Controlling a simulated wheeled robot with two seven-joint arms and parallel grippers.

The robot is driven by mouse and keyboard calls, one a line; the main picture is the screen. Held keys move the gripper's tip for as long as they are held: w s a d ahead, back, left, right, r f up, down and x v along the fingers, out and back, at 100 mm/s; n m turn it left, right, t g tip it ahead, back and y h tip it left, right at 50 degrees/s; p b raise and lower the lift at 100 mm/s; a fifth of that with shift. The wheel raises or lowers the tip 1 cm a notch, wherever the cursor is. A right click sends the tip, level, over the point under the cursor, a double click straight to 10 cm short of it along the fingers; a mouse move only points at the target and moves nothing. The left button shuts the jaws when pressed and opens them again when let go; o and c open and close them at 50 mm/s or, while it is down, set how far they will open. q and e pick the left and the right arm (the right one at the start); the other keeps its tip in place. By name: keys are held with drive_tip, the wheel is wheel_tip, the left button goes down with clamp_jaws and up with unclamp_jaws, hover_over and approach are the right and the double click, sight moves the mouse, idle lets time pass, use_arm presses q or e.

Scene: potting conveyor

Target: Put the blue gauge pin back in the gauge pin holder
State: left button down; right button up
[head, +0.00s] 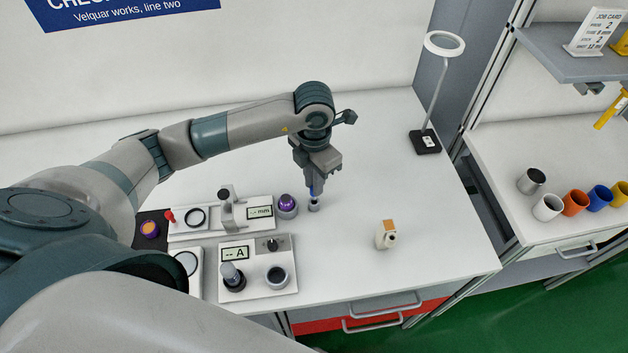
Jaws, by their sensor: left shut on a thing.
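The blue gauge pin (312,191) points down from between the fingers of my left gripper (315,180), which is shut on it. Only a short blue part shows; the fingers hide the rest. Directly below is a small grey cylinder (314,206) standing on the white bench, which looks like the gauge pin holder. The pin's lower end is at the holder's top; I cannot tell whether it is inside or just above. My right gripper is not in view.
A purple-topped round item (288,204) stands close left of the holder, beside a gauge with an mm display (260,212). A meter marked A (236,254) is nearer. A small white-and-orange item (386,234) stands to the right. A lamp (426,140) stands at the back right.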

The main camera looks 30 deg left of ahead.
use_arm(q)
drive_tip(key=shift+b, duration=0.45)
idle(0.8)
drive_tip(key=shift+f+b, duration=0.55)
drive_tip(key=shift+f+b, duration=1.35)
drive_tip(key=c, duration=1.6)
unclamp_jaws()
drive_tip(key=shift+r, duration=0.15)
